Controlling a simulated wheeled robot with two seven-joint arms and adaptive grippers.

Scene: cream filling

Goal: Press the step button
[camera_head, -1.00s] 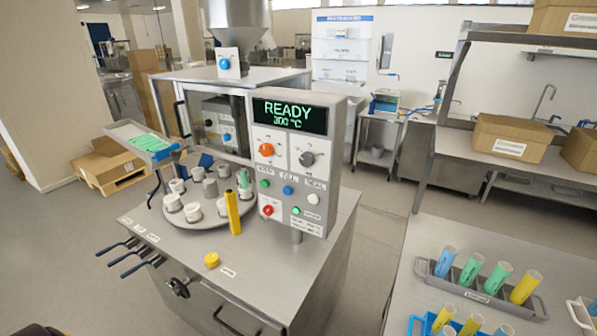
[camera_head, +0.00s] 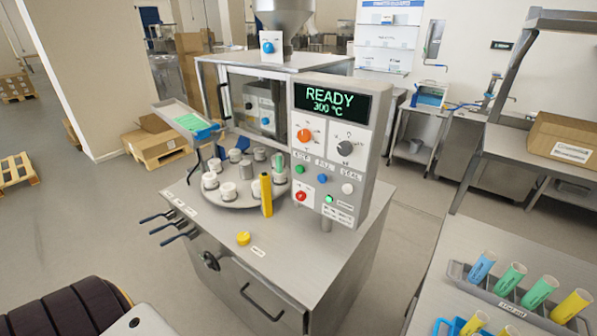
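The step button is the green button (camera_head: 299,170) under the left label of the row on the grey control panel (camera_head: 335,140). A blue button (camera_head: 322,178) and a white button (camera_head: 347,188) sit to its right under their own labels. The green-lit display (camera_head: 328,101) above reads READY and 300 °C. A red button (camera_head: 300,196) and a smaller green light or button (camera_head: 328,198) are lower on the panel. Neither of my grippers is in view, and nothing covers the step button.
A turntable (camera_head: 237,200) with several pale cups stands left of the panel. A yellow upright piece (camera_head: 266,195) stands just in front of the panel's left edge. A yellow knob (camera_head: 243,239) and black levers (camera_head: 165,229) are at the machine's front. A table with colored tubes (camera_head: 538,291) is at right.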

